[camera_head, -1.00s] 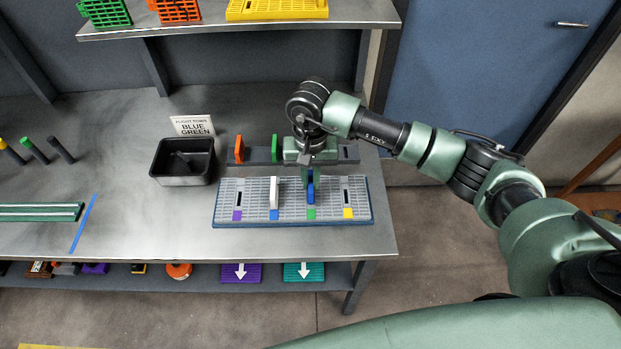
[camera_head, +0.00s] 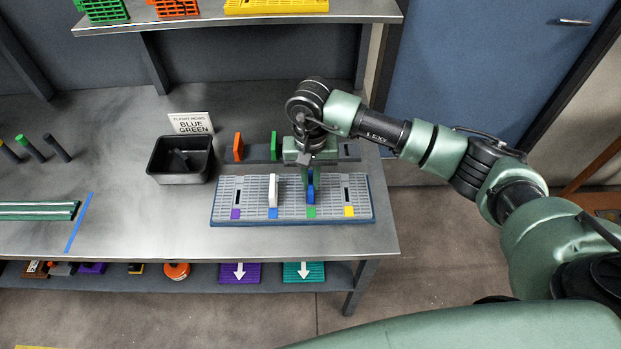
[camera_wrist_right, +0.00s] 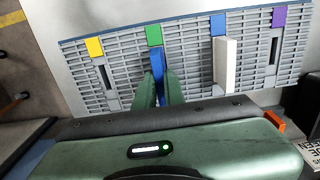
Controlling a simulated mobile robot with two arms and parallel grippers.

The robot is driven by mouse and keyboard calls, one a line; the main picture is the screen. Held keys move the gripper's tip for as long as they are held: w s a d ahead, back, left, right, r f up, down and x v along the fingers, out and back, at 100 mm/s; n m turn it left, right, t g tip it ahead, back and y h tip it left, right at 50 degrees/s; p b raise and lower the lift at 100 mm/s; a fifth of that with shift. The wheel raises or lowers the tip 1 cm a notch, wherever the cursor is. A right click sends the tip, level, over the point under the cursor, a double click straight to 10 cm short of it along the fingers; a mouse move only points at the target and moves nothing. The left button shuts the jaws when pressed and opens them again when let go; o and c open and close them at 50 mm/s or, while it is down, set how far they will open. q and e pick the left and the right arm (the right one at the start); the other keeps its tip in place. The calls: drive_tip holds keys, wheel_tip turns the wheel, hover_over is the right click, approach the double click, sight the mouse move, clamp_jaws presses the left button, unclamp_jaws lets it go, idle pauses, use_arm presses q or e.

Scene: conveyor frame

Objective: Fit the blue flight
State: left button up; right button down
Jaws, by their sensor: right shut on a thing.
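The blue flight (camera_head: 310,192) stands upright at the green-marked row of the grey belt plate (camera_head: 329,193). My right gripper (camera_head: 309,174) is shut on it from above. In the right wrist view the blue flight (camera_wrist_right: 158,68) shows between the two green fingers (camera_wrist_right: 160,90), beside the green mark (camera_wrist_right: 153,36). Its lower edge is at the plate; I cannot tell whether it sits in a slot. A white flight (camera_head: 273,190) stands upright at the blue-marked row, also seen in the wrist view (camera_wrist_right: 226,65). The purple and yellow rows show bare dark slots. My left gripper is not in view.
Behind the plate, a dark rack holds an orange flight (camera_head: 238,147) and a green flight (camera_head: 274,145). A black bin (camera_head: 180,175) and a sign reading "FLIGHT ROWS BLUE GREEN" (camera_head: 190,123) stand left. An upper shelf (camera_head: 240,20) overhangs the back.

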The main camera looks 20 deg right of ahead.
drive_tip(key=shift+f+b, duration=0.55)
drive_tip(key=shift+f, duration=0.15)
drive_tip(key=shift+s, duration=0.1)
drive_tip(key=c, duration=1.4)
unclamp_jaws()
drive_tip(key=shift+c, duration=0.2)
wheel_tip(320, 180, up, 7)
drive_tip(key=shift+f+b, duration=0.15)
drive_tip(key=shift+b, duration=0.7)
drive_tip(key=shift+r, duration=0.55)
